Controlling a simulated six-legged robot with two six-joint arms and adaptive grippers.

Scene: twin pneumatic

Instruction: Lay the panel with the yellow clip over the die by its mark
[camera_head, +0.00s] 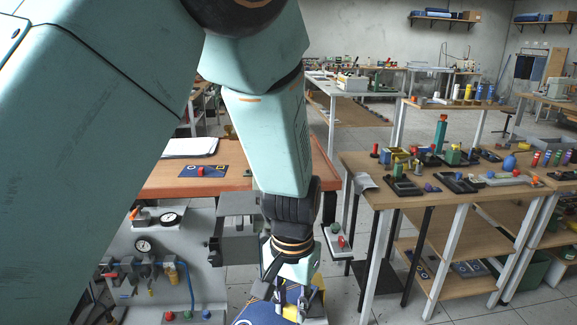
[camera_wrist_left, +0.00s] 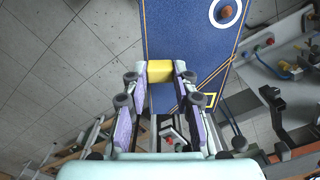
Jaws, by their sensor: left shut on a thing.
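My left gripper (camera_head: 291,300) is shut on the yellow clip (camera_wrist_left: 160,71) at the edge of a blue panel (camera_wrist_left: 188,35). The panel bears a white ring with an orange-brown round spot inside it and a yellow square outline. In the head view only part of the panel (camera_head: 260,314) shows at the bottom edge, below the gripper. A blue sheet (camera_head: 188,172) with a small red piece (camera_head: 200,170) and a yellow mark lies on the wooden table. I cannot tell which piece is the die. My right gripper is not in view.
The wooden table (camera_head: 160,184) stands behind my left arm, with white papers (camera_head: 189,147) on it. A grey board with gauges (camera_head: 143,246) and valves is at lower left. A bench (camera_head: 395,197) crowded with small parts stands at right. Tiled floor lies between.

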